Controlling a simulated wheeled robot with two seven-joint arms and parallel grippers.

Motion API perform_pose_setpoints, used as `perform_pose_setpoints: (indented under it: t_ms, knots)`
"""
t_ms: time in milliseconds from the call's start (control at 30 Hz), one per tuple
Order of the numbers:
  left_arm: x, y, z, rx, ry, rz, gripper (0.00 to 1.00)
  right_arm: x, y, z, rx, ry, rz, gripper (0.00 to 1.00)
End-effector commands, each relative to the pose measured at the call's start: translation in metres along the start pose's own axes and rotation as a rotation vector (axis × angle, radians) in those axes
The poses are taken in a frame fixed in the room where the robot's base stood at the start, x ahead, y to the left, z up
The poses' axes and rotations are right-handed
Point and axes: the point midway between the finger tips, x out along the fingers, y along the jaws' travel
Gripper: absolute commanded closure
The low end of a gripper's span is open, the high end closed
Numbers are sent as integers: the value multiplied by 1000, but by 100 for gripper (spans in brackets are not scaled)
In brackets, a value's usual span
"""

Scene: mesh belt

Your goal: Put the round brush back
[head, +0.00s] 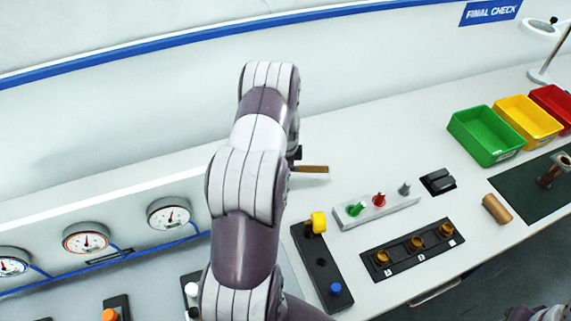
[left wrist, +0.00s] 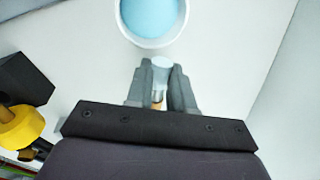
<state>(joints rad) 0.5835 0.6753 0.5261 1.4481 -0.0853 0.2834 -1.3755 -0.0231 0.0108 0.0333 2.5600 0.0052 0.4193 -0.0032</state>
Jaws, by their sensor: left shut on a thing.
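My left gripper (left wrist: 161,72) is shut on the round brush (left wrist: 158,97) in the left wrist view. A pale blue-grey round end shows between the fingertips, with a metal band and a brown part below it. In the head view a brown wooden handle (head: 313,169) juts out to the right from behind my left arm, which hides the gripper and the rest of the brush. A white round cup (left wrist: 122,30) with a light blue inside lies just beyond the fingertips in the left wrist view. It is hidden in the head view.
A black panel (head: 318,262) with a yellow knob (head: 318,222) stands right of my arm. Further right are a switch block (head: 395,207), a black plate with brass sockets (head: 380,272), a brown cylinder (head: 496,209) and coloured bins (head: 485,137). Gauges (head: 86,240) line the left.

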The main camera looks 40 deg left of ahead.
Motion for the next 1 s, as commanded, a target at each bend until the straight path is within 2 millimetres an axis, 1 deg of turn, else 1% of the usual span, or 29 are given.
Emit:
perform_pose_setpoints:
  t_ms: [300,400,433,500,767,833,900,967,1000]
  knots:
    - [11,3,0,0,0,1,100,8,0,1,0,0,0,51]
    - [10,2,0,0,0,1,100,7,0,1,0,0,0,51]
    - [10,2,0,0,0,1,71,7,0,1,0,0,0,51]
    - [10,2,0,0,0,1,52,7,0,1,0,0,0,51]
    - [10,2,0,0,0,1,52,7,0,1,0,0,0,51]
    - [5,1,0,0,0,0,52,3,0,0,0,0,0,51]
    - [-6,-2,0,0,0,-1,52,-5,0,-1,0,0,0,51]
    - [-11,-1,0,0,0,-3,52,2,0,0,0,1,0,51]
    - [-20,-2,0,0,1,-5,52,6,0,0,0,0,0,51]
